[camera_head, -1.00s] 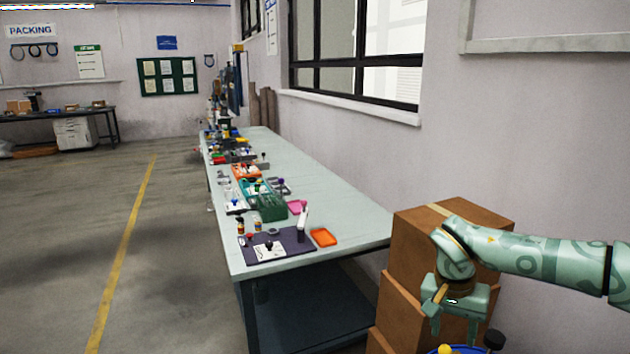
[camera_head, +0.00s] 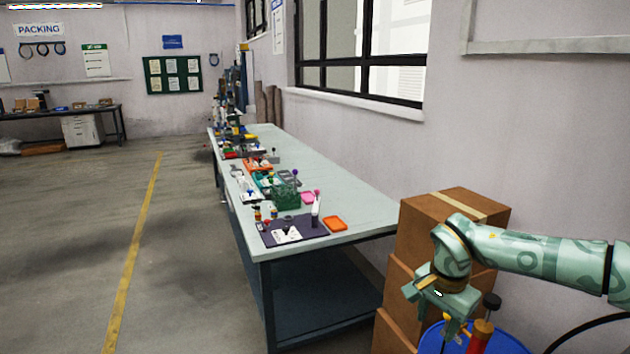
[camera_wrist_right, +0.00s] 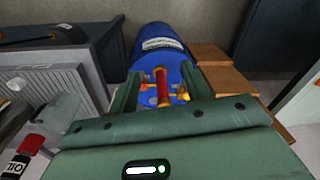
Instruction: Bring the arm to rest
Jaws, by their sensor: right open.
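My right arm comes in from the right edge in the head view. Its green gripper (camera_head: 436,318) hangs in front of the stacked cardboard boxes, tilted, above a blue drum (camera_head: 508,342). In the wrist view the two fingers of the right gripper (camera_wrist_right: 160,82) are spread apart with nothing held. Beyond them is the blue drum (camera_wrist_right: 158,36), with a red upright part (camera_wrist_right: 162,88) and yellow parts on its top. The red part lines up between the fingers, but I cannot tell how far below it is. My left gripper is not in view.
Stacked cardboard boxes (camera_head: 420,238) stand behind the gripper, beside the long workbench (camera_head: 345,195) with several small items on it. The floor left of the bench is clear. In the wrist view, a grey cabinet (camera_wrist_right: 45,85) and a red-capped bottle (camera_wrist_right: 22,150) are at left.

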